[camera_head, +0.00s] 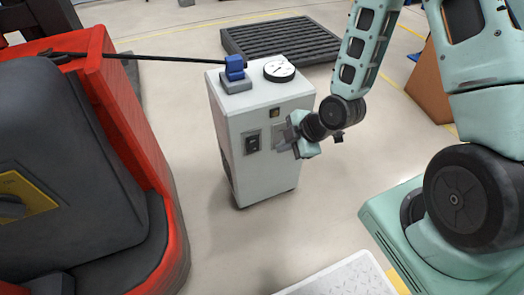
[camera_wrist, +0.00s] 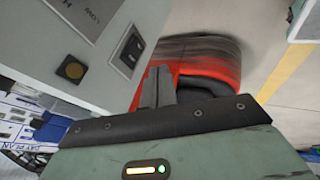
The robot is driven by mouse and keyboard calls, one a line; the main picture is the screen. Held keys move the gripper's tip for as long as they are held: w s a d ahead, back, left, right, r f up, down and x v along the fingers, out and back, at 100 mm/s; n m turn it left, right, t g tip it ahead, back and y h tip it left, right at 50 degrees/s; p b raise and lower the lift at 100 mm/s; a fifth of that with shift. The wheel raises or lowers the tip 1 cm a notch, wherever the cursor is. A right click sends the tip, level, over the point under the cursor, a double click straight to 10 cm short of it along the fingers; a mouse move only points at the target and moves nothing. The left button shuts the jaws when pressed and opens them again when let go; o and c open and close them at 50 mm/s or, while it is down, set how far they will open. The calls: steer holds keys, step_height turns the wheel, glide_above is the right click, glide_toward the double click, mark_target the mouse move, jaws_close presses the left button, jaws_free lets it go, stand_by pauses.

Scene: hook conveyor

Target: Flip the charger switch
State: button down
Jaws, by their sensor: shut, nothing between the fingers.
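The charger (camera_head: 262,175) is a pale grey box cabinet standing on the floor in the middle of the head view. Its front has a black switch (camera_head: 252,142) in a dark frame, left of my gripper. In the wrist view the charger's panel (camera_wrist: 85,25) fills the upper left, with the black switch (camera_wrist: 127,50) just above and left of the fingers. My gripper (camera_head: 284,139) is close to the front's right part. Its fingers (camera_wrist: 157,75) are shut and empty. I cannot tell whether they touch the panel; they appear apart from the switch.
A small square button (camera_head: 274,113) sits above the switch's right. A blue connector (camera_head: 235,68) with a black cable and a round gauge (camera_head: 279,69) are on top. A red and black vehicle (camera_head: 120,140) stands left. A dark slatted pallet (camera_head: 280,40) lies behind. Floor in front is clear.

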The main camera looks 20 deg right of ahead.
mark_target(254, 151)
steer(key=shift+w+a+f+b, duration=0.6)
steer(key=shift+w+f+b, duration=0.05)
steer(key=shift+w+f, duration=0.8)
steer(key=shift+w+a+f+b, duration=0.6)
steer(key=shift+w+f+b, duration=0.1)
steer(key=shift+w+f, duration=0.75)
steer(key=shift+w+a+f+b, duration=0.65)
steer(key=shift+w+f, duration=0.65)
steer(key=shift+f, duration=0.25)
steer(key=shift+w+f+t+b, duration=0.2)
steer(key=shift+f+t+b, duration=0.15)
steer(key=shift+b, duration=0.45)
steer(key=shift+r+p, duration=0.25)
steer(key=shift+p, duration=0.05)
steer(key=shift+r, duration=0.1)
